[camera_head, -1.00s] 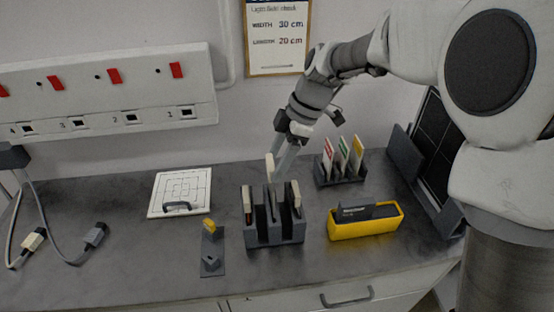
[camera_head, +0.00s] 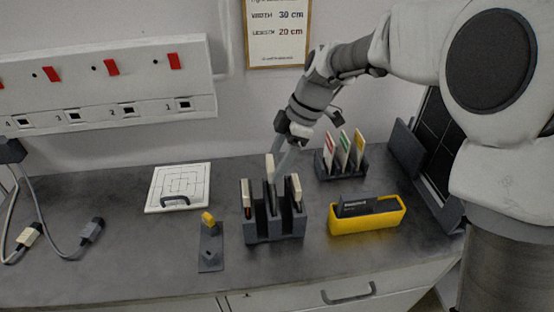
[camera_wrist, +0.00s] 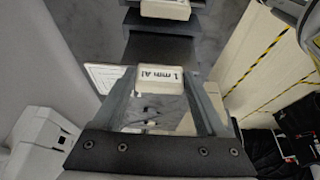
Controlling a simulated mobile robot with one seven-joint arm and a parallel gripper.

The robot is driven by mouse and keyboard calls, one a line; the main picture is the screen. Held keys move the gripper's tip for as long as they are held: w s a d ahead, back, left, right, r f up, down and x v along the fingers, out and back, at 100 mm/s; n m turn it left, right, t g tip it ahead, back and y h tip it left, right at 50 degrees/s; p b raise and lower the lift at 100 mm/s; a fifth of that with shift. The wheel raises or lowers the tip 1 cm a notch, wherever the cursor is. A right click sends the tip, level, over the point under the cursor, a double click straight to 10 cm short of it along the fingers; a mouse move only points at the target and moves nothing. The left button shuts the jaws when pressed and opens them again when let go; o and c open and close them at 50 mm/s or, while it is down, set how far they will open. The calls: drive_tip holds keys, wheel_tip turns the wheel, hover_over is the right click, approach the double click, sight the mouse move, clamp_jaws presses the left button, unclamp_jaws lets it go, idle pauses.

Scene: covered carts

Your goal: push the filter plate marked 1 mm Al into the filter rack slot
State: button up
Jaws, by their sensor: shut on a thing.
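The grey filter rack (camera_head: 276,230) stands mid-counter. A cream-topped plate stands in its left part and another in its right part. My gripper (camera_head: 280,158) is above the rack, shut on the filter plate (camera_head: 269,167), which is upright at the middle of the rack. Its cream top stands higher than the two neighbours. In the wrist view, the plate's cream edge (camera_wrist: 158,78) reads "1 mm Al" and sits between my two fingers (camera_wrist: 160,100). The plate's lower part is hidden by the rack, so I cannot tell how deep it sits.
A yellow box (camera_head: 366,222) stands right of the rack. A small dark holder (camera_head: 341,172) with coloured cards is behind it. A dark stand with a yellow knob (camera_head: 209,217) is on the left. A white gridded panel (camera_head: 179,186) lies further left.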

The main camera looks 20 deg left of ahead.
drive_tip(key=shift+f+b, duration=2.8)
drive_tip(key=shift+f, duration=0.7)
drive_tip(key=o, duration=1.4)
drive_tip(key=p+v, duration=0.2)
drive_tip(key=v, duration=1.5)
drive_tip(key=shift+r, duration=0.2)
drive_tip(key=s+d+r+m+t+h+p, duration=0.1)
drive_tip(key=s+d+r+m+t, duration=0.1)
drive_tip(key=s+d+m, duration=0.35)
drive_tip(key=s+d+r+m+t+h+p, duration=0.1)
drive_tip(key=s+d+r+m+t, duration=0.15)
drive_tip(key=d+m, duration=0.6)
drive_tip(key=s+d+f+m+t+h+p, duration=0.1)
drive_tip(key=s+d+f+m+t+h, duration=0.1)
drive_tip(key=s+d+m, duration=0.7)
drive_tip(key=s+d+f+t, duration=0.1)
drive_tip(key=s+d+f, duration=0.1)
drive_tip(key=d, duration=0.1)
drive_tip(key=shift+d+m+p, duration=0.2)
drive_tip(key=shift+m+p, duration=0.1)
drive_tip(key=shift+m, duration=0.1)
